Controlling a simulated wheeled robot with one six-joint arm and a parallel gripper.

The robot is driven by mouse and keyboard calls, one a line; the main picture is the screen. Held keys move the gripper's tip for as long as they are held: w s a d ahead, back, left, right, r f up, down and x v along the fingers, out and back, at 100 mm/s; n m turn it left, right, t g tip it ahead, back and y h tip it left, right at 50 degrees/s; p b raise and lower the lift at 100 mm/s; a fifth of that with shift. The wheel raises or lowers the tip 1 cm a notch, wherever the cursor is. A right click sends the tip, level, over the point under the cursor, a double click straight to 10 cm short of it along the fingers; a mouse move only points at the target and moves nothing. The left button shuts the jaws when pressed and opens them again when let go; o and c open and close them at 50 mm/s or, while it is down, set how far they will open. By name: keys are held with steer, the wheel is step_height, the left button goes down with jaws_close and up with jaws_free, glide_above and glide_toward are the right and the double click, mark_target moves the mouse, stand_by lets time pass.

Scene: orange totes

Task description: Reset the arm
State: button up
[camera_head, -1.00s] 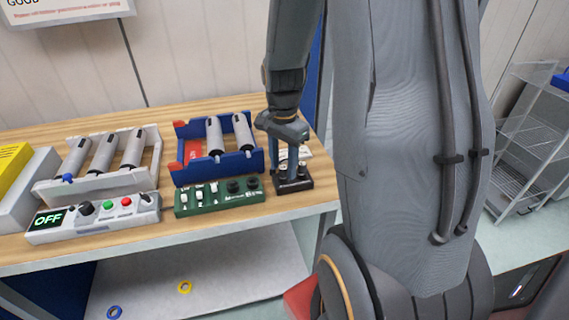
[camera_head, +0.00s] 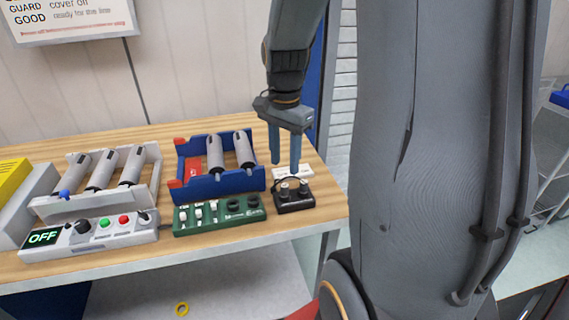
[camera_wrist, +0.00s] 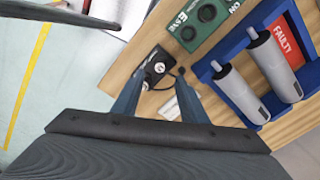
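My gripper (camera_head: 284,150) hangs from my arm above the right end of the wooden table, over a small black box with two knobs (camera_head: 294,196). Its two blue-grey fingers point down and stand apart, with nothing between them. In the wrist view the open fingers (camera_wrist: 158,100) show beside the same black box (camera_wrist: 155,68). A white label or card (camera_head: 292,173) lies behind the box, partly hidden by a finger.
A blue tray (camera_head: 218,184) with two grey cylinders and a green switch panel (camera_head: 219,212) stand left of my gripper. Further left are a white tray (camera_head: 95,203) with several cylinders and a control box reading OFF (camera_head: 90,234). A wire rack (camera_head: 550,140) stands at the far right.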

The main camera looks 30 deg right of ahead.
stand_by(0.4)
steer(key=s+a+f+n, duration=0.2)
steer(key=s+a+n, duration=0.1)
steer(key=a+n, duration=0.3)
steer(key=s+a+f+n+t, duration=0.1)
steer(key=s+a+f+n, duration=0.1)
steer(key=s+a+n, duration=0.2)
steer(key=a+n, duration=0.2)
steer(key=n, duration=0.2)
steer(key=shift+s+a, duration=0.25)
steer(key=shift+a, duration=0.05)
steer(key=shift+f, duration=0.1)
stand_by(0.6)
